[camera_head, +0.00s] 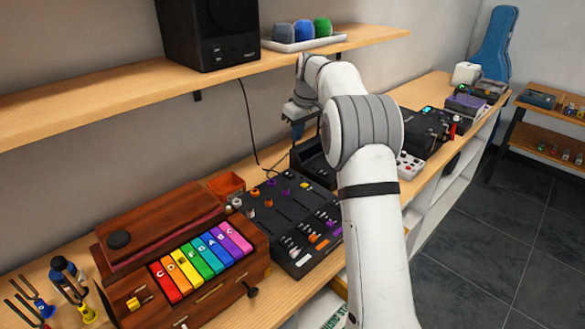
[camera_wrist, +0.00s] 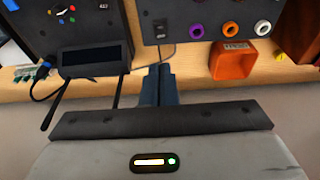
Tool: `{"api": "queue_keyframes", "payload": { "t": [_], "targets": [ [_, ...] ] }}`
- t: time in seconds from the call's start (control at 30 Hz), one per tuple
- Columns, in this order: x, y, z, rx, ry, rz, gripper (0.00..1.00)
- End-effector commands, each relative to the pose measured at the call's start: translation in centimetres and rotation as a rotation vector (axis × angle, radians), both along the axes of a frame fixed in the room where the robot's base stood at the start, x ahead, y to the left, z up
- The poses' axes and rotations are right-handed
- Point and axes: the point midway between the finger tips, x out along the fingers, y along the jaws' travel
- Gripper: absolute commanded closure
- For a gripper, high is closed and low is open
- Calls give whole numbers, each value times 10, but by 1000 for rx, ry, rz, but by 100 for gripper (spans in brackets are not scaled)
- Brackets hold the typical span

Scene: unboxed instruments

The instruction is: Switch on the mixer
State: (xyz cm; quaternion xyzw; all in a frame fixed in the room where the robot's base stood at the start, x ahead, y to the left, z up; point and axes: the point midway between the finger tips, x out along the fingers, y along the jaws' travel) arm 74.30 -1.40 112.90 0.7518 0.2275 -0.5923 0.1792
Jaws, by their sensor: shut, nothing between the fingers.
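The mixer (camera_head: 290,212) is a black slab with faders, colored knobs and white, orange and purple buttons, lying on the wooden bench. In the wrist view the mixer's edge (camera_wrist: 212,20) shows at the top, with purple, orange and white rings. A small dark part shows on it near the fingers; I cannot tell whether it is the switch. My gripper (camera_head: 298,130) is above the bench's wall side, behind the mixer. In the wrist view my gripper (camera_wrist: 158,70) has its dark fingers together and empty, pointing toward the gap beside the mixer. Contact cannot be told.
A dark device (camera_wrist: 72,25) with a cable and screen stands beside the mixer. The wooden xylophone box (camera_head: 180,260) is at left. A shelf (camera_head: 100,97) runs above.

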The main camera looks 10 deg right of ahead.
Motion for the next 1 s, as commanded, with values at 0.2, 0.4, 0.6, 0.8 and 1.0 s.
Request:
{"api": "queue_keyframes", "payload": {
  "t": [0.2,0.4,0.6,0.8,1.0],
  "targets": [
    [2,3,-15,0,4,0,100],
    [10,8,-52,0,5,2,100],
    [18,14,-93,0,3,1,100],
    [16,13,-123,2,3,0,100],
    [15,12,-136,1,0,1,100]
  ]
}}
